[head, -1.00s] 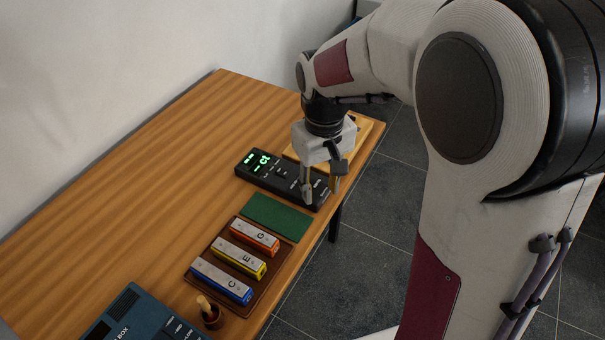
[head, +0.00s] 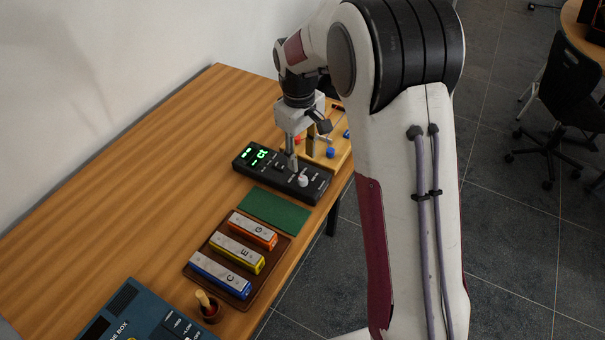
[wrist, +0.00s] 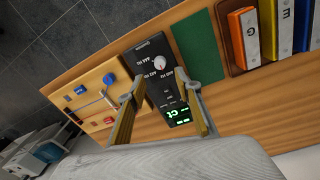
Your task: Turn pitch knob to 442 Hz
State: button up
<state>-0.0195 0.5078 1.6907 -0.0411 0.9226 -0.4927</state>
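The black tuner box (head: 250,168) lies on the table with a lit green display. Its white round pitch knob (head: 303,180) is in plain view near the box's right end. The knob also shows in the wrist view (wrist: 159,63), among small Hz labels; I cannot tell which label it points to. My gripper (head: 301,158) is above the box, on the display side of the knob and apart from it. In the wrist view my gripper (wrist: 156,86) has its two fingers spread with nothing between them, and the knob lies beyond the tips.
A wooden board (head: 340,158) with blue and red parts stands close behind the tuner. A green mat (head: 273,211) lies in front, then a brown tray (head: 195,272) of coloured chime bars, a small cup (head: 212,312) and a blue box (head: 122,322). The table's left side is clear.

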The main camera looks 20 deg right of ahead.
aim_at(303, 178)
jog(key=shift+f, duration=0.15)
dwell(0.4)
jog(key=shift+d+f, duration=0.15)
jog(key=shift+f, duration=3.6)
grip_shut()
